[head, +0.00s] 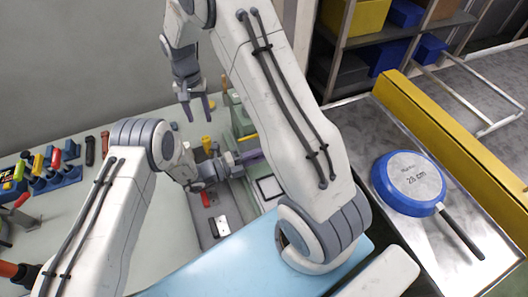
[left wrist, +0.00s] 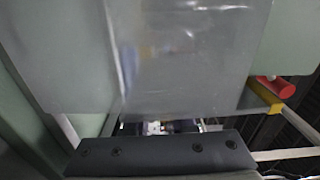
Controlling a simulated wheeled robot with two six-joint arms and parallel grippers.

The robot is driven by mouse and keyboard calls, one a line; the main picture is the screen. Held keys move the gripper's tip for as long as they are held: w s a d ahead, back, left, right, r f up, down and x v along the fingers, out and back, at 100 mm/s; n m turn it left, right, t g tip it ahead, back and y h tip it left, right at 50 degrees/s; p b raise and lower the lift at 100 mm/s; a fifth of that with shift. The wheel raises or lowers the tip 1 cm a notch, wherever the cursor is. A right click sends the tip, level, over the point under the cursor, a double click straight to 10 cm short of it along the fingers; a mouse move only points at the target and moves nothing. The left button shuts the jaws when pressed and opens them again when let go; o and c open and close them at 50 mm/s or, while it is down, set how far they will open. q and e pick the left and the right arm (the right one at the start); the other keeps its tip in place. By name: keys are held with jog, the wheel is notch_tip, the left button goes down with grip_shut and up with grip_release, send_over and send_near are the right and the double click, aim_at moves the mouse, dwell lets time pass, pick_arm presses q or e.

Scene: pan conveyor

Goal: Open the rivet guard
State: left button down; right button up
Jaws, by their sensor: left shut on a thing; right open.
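A clear, greyish panel, which I take to be the rivet guard (left wrist: 190,60), fills the upper middle of the left wrist view. A dark bar with bolts (left wrist: 160,155) lies across the bottom of that view. My left gripper (head: 250,158) is at the pale green machine (head: 240,118) in the head view. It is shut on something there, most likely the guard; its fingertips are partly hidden. My right gripper (head: 194,110) points down, open and empty, above the bench behind the left gripper.
A blue pan (head: 408,183) marked 28 cm lies on the metal conveyor (head: 420,245) at right, beside a yellow rail (head: 450,135). A grey tray (head: 205,235) holds small parts. Coloured tools (head: 55,165) stand at left. My right arm hides part of the machine.

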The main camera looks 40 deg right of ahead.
pick_arm(q)
jog(key=s+n, duration=0.1)
jog(key=s+r+n, duration=0.1)
jog(key=n, duration=0.1)
jog(key=shift+a, duration=0.2)
jog(key=shift+s+a+r+n, duration=0.1)
jog(key=shift+s+r+n, duration=0.2)
jog(key=shift+n, duration=0.5)
jog(key=shift+s+a+r+n, duration=0.1)
jog(key=shift+s+r+n, duration=0.2)
jog(key=shift+n, duration=0.5)
jog(key=c, duration=0.8)
grip_release()
jog(key=shift+o, duration=0.2)
jog(key=w+a, duration=0.2)
jog(key=a, duration=0.9)
jog(key=shift+w+a, duration=0.2)
jog(key=shift+a, duration=0.15)
